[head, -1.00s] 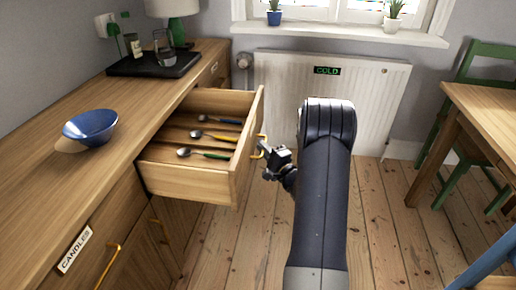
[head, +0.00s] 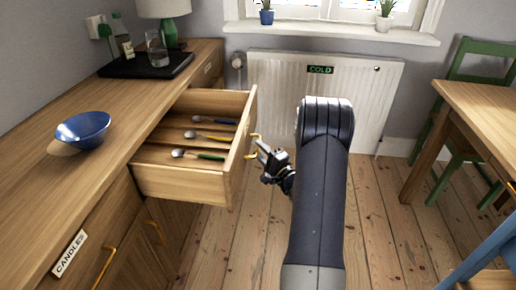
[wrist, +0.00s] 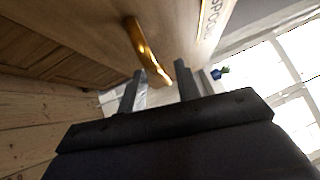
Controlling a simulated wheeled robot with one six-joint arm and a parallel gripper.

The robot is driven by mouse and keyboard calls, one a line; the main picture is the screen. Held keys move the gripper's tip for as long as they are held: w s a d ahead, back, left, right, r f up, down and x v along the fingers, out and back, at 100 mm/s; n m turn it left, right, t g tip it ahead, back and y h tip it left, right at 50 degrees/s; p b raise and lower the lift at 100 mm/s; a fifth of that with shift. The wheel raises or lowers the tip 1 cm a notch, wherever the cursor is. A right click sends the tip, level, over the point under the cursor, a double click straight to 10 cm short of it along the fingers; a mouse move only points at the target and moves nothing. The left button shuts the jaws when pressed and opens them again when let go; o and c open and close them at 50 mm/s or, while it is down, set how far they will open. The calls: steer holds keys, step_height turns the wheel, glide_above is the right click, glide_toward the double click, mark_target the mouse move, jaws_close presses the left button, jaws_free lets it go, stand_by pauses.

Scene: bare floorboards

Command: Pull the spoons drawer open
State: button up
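The spoons drawer (head: 183,185) stands well open from the wooden counter at left. Several spoons with coloured handles, one of them a green-handled spoon (head: 198,155), lie in its compartments. Its brass handle (head: 251,146) is on the front panel; in the wrist view the handle (wrist: 147,52) lies just beyond my fingers, its lower end showing between them. A partly cut-off label reading "SPOONS" (wrist: 208,25) is on the front. My gripper (wrist: 159,70) is open, fingers apart, close in front of the handle; I cannot tell whether it touches.
A blue bowl (head: 83,128) and a black tray (head: 147,65) with a bottle, glass and lamp nearby are on the counter. A "CANDLES" drawer (head: 85,235) is shut. A radiator (head: 375,95) stands behind; a table (head: 490,105) and chairs are at right. Floor between is clear.

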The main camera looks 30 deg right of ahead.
steer(key=s+d+f+p, duration=0.1)
steer(key=s, duration=0.8)
steer(key=shift+d, duration=0.15)
steer(key=shift+f, duration=0.1)
steer(key=w, duration=0.3)
steer(key=w+a+r+b, duration=0.1)
steer(key=w, duration=0.6)
steer(key=shift+a+r, duration=0.15)
steer(key=shift+a, duration=0.1)
steer(key=shift+w+a+r, duration=0.1)
steer(key=shift+w+a, duration=0.05)
steer(key=shift+w, duration=0.3)
steer(key=shift+r, duration=0.1)
